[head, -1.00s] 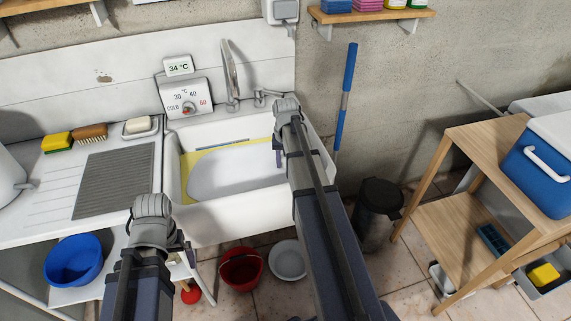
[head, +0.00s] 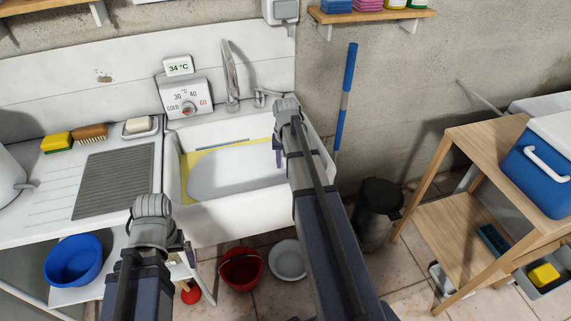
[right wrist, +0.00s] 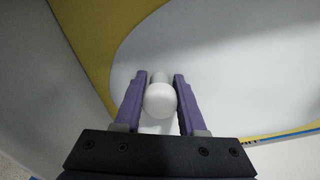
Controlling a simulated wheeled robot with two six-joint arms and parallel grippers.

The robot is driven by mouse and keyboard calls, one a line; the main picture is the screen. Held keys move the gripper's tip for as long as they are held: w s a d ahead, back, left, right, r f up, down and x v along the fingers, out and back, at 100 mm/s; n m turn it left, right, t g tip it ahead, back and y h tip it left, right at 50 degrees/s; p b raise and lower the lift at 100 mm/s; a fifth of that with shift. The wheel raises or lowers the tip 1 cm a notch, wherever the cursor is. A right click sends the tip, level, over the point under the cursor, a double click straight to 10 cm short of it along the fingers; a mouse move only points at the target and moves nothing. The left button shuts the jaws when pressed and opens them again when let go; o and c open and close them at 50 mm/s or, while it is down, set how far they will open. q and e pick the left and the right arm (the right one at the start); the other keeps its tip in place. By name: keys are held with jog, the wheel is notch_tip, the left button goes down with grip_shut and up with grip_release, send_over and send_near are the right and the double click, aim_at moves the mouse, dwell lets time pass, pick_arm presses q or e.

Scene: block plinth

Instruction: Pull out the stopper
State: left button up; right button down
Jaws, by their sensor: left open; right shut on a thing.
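The white sink (head: 232,225) holds a pale oval area bordered by yellow, under the tap. My right gripper (head: 279,152) reaches into the sink's right side. In the right wrist view, its purple fingers (right wrist: 160,98) are shut on the white, round-headed stopper (right wrist: 160,101). The stopper's lower end is hidden behind its head. I cannot tell whether it is still seated. My left gripper (head: 188,252) is open and empty, low in front of the sink's left side; its fingers are mostly hidden by my wrist.
A tap (head: 231,80) and a temperature dial (head: 187,98) stand behind the sink. A drainboard with a sponge (head: 56,142), brush (head: 91,132) and soap (head: 137,126) lies left. A blue basin (head: 73,262) and red bucket (head: 241,269) sit below. A bin (head: 375,215) stands right.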

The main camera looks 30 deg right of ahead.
jog(key=shift+r+p, duration=0.3)
jog(key=shift+r, duration=0.05)
dwell(0.3)
jog(key=shift+r+p, duration=1.2)
jog(key=shift+p, duration=0.05)
notch_tip(320, 180, up, 4)
jog(key=p, duration=0.4)
jog(key=shift+r, duration=0.1)
